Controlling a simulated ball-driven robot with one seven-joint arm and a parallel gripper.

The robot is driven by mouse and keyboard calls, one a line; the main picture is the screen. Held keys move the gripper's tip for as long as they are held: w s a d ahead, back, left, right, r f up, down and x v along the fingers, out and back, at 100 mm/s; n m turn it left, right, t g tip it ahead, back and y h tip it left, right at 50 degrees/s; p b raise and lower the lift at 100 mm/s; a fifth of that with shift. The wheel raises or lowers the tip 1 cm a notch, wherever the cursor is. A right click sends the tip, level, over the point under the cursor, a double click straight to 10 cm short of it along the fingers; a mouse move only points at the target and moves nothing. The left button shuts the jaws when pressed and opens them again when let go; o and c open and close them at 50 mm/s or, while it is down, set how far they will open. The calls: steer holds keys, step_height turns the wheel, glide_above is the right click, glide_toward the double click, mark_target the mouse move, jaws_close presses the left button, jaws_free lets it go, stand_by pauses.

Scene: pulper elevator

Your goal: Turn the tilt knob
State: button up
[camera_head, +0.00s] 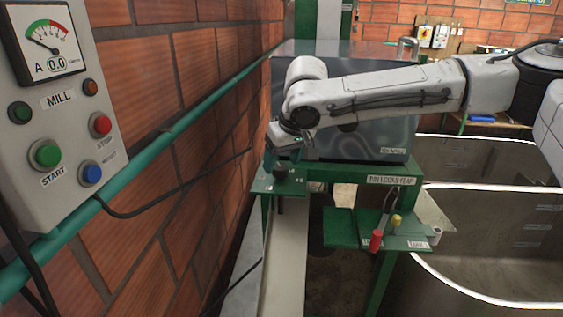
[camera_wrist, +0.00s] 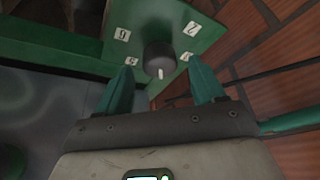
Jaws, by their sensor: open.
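The tilt knob (camera_wrist: 160,53) is a dark round knob with a white pointer mark, on a green plate (camera_wrist: 205,38) with white number labels around it. In the head view, the dark knob (camera_head: 281,172) sits on the small green plate (camera_head: 268,185) beside the brick wall. My gripper (camera_wrist: 162,74) is open, its two green fingers apart, one on each side of the knob's near edge in the wrist view. I cannot tell whether either finger touches it. In the head view, my gripper (camera_head: 284,148) is just above the plate, partly hidden by my wrist.
A grey MILL control box (camera_head: 65,120) with buttons hangs on the brick wall (camera_head: 185,110) at the left. A green pipe (camera_head: 170,132) runs along that wall.

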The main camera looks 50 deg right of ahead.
steer(key=shift+x, duration=0.8)
steer(key=shift+c, duration=0.2)
steer(key=c, duration=1)
